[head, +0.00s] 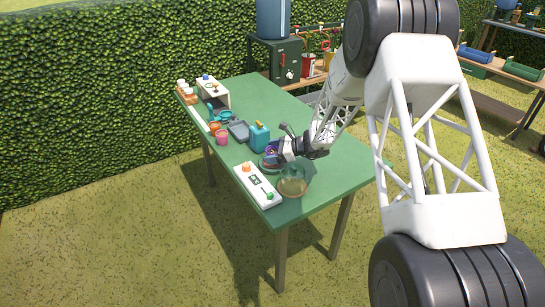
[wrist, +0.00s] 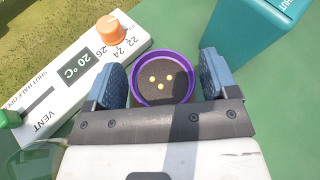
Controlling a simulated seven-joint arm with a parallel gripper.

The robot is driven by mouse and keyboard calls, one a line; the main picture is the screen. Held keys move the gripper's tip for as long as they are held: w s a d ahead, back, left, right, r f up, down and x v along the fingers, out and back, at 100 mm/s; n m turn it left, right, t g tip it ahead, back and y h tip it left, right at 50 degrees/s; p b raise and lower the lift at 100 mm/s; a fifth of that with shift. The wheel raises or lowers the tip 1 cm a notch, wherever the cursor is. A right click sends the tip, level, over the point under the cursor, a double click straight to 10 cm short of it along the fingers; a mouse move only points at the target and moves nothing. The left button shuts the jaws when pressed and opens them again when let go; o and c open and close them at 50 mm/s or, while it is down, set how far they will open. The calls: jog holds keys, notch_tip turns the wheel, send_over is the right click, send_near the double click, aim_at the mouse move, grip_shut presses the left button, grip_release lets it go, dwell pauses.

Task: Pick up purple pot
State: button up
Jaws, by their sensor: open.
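The purple pot (wrist: 137,99) is in the wrist view, filled with dark soil with a few yellow seeds on top. It sits upright on the green table (wrist: 185,30). My gripper (wrist: 163,82) is open, with one blue-grey finger on each side of the pot.
A white control panel (head: 257,185) with an orange knob lies left of the pot. A teal box (head: 260,136) stands close behind, and a clear bowl (head: 292,182) stands in front. Small pink and orange cups (head: 221,137) are farther left. The back right of the table is clear.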

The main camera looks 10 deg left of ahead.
aim_at(272, 152)
jog(key=c, duration=0.9)
jog(key=shift+r, duration=0.1)
jog(key=shift+r, duration=4.95)
